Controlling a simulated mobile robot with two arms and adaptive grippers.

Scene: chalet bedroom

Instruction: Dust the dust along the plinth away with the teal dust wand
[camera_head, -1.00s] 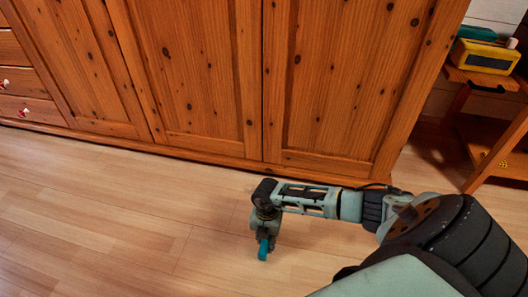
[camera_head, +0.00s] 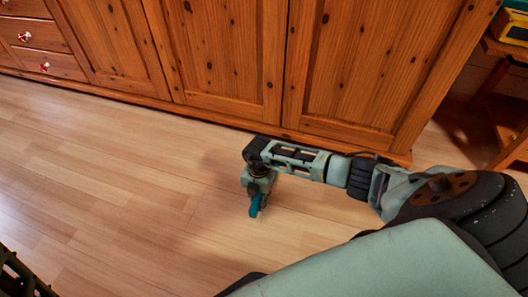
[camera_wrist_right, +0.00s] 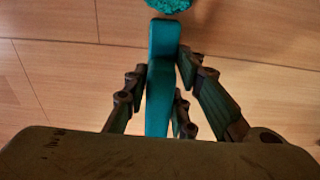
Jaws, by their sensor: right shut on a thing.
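The teal dust wand (camera_head: 255,205) is in my right gripper (camera_head: 257,192), which is shut on its handle. It hangs over the floor in front of the wardrobe, apart from the plinth (camera_head: 120,93) in the head view. In the right wrist view the flat teal handle (camera_wrist_right: 160,80) stands between the fingers (camera_wrist_right: 165,100), and part of the fluffy teal head (camera_wrist_right: 168,5) shows at the top edge. The plinth is the low strip along the wardrobe's foot. I cannot make out dust on it. A dark part of my left arm shows at the lower left corner; its jaws are unclear.
The knotty pine wardrobe (camera_head: 220,50) fills the back, with drawers (camera_head: 45,62) at its left end. A small wooden table (camera_head: 512,55) with a yellow thing (camera_head: 514,27) stands at the right. The plank floor (camera_head: 110,180) is clear at the left.

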